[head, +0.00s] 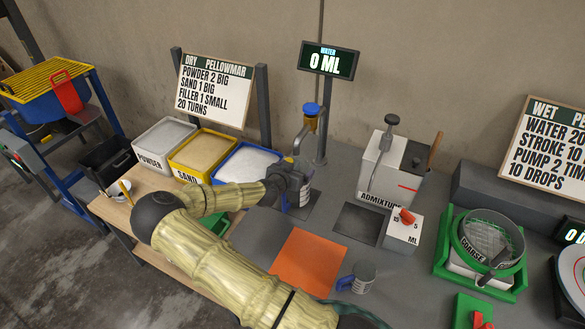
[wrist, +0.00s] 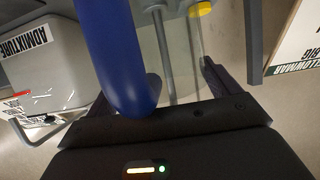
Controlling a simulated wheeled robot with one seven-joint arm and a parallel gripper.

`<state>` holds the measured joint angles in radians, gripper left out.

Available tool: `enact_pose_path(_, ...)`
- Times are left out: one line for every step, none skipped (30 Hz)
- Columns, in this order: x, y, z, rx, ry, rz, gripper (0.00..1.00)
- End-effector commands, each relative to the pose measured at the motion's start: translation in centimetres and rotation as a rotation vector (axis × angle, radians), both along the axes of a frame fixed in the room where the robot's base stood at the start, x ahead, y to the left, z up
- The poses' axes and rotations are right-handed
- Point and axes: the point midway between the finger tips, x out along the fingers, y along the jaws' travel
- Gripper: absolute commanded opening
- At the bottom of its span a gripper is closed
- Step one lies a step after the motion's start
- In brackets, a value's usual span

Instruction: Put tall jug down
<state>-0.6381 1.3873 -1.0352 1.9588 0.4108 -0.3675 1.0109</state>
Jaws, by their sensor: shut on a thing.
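The tall jug (head: 305,190) is upright under the water tap (head: 311,122), at or just above a dark square pad (head: 312,209); contact with the pad is hidden. My gripper (head: 287,180) is shut on the jug from the left and covers much of it. In the wrist view, the jug's blue handle (wrist: 112,45) runs large between the fingers of my gripper (wrist: 160,100). The jug's contents cannot be seen.
The water display (head: 328,60) reads 0 ML. Bins of powder (head: 150,160), sand and filler stand left. The admixture dispenser (head: 390,165) stands right. A smaller jug (head: 364,278) with a blue handle is near the front. An orange mat (head: 290,265) is bare.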

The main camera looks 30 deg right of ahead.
Motion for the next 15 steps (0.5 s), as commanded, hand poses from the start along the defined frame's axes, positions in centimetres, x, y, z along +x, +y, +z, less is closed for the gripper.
enact_pose_path(0.01,-0.05,-0.05,-0.001,-0.001,0.0,0.48)
enact_pose_path(0.02,-0.05,-0.14,-0.001,-0.002,0.0,0.48)
enact_pose_path(0.02,-0.05,-0.19,0.0,-0.003,-0.001,0.48)
enact_pose_path(0.03,-0.05,-0.21,0.0,-0.003,-0.001,0.48)
enact_pose_path(0.02,-0.05,-0.22,0.0,-0.003,-0.001,0.48)
enact_pose_path(0.02,-0.05,-0.22,0.0,-0.003,-0.001,0.48)
enact_pose_path(0.02,-0.05,-0.22,0.0,-0.003,-0.001,0.48)
enact_pose_path(0.02,-0.04,-0.21,0.0,-0.003,-0.001,0.48)
enact_pose_path(0.02,-0.04,-0.24,0.0,-0.003,-0.001,0.48)
enact_pose_path(0.01,-0.04,-0.33,0.0,-0.003,-0.001,0.48)
enact_pose_path(0.01,-0.03,-0.44,0.001,-0.003,-0.001,0.48)
enact_pose_path(0.01,-0.05,-0.55,0.0,-0.003,-0.001,0.48)
enact_pose_path(0.01,-0.05,-0.6,0.0,-0.003,-0.001,0.48)
enact_pose_path(-0.01,-0.04,-0.54,0.001,-0.003,-0.001,0.92)
enact_pose_path(-0.01,-0.04,-0.5,0.0,-0.002,-0.001,1.0)
